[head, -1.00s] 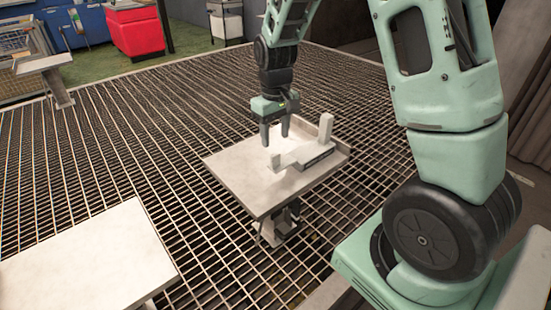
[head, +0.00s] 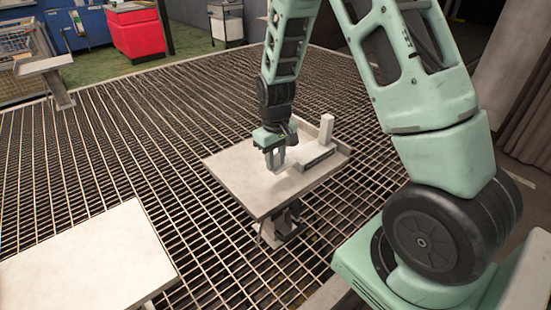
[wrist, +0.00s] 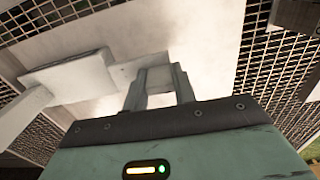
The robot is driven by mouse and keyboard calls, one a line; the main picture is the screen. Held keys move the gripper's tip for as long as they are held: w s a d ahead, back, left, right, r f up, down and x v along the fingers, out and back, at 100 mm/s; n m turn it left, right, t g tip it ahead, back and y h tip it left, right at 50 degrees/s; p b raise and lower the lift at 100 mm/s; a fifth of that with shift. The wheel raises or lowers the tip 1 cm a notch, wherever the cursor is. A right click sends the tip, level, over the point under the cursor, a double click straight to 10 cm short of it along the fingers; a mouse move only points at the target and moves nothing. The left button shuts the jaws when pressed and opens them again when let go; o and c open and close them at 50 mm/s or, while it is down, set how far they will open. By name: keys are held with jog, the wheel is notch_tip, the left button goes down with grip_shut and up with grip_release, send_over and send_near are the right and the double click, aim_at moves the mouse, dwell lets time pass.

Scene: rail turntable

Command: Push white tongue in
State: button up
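A low white fixture with a dark front strip and a tall white upright post (head: 326,129) sits on the small tilted table (head: 245,188). The fixture body (wrist: 70,78) and its post (wrist: 20,112) also show at the left in the wrist view. My gripper (head: 275,160) is low over the table at the fixture's left end, fingers pointing down. In the wrist view my gripper (wrist: 158,82) has its fingers apart, with a pale upright piece, perhaps the white tongue's tab, between them. I cannot tell whether they clamp it. The gripper hides this piece in the head view.
A second pale table (head: 85,262) stands at the front left, and a small stand (head: 45,66) at the far left. A metal grating (head: 130,140) covers the floor around. A red cabinet (head: 136,32) stands at the back.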

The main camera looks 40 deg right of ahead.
aim_at(293, 158)
grip_shut()
jog(key=shift+w+d+p, duration=0.1)
jog(key=shift+d+p, duration=0.2)
jog(key=shift+d, duration=3.05)
jog(key=o, duration=0.9)
grip_release()
jog(key=shift+r, duration=0.15)
notch_tip(293, 158, up, 17)
jog(key=shift+r+p, duration=0.1)
jog(key=shift+p, duration=0.25)
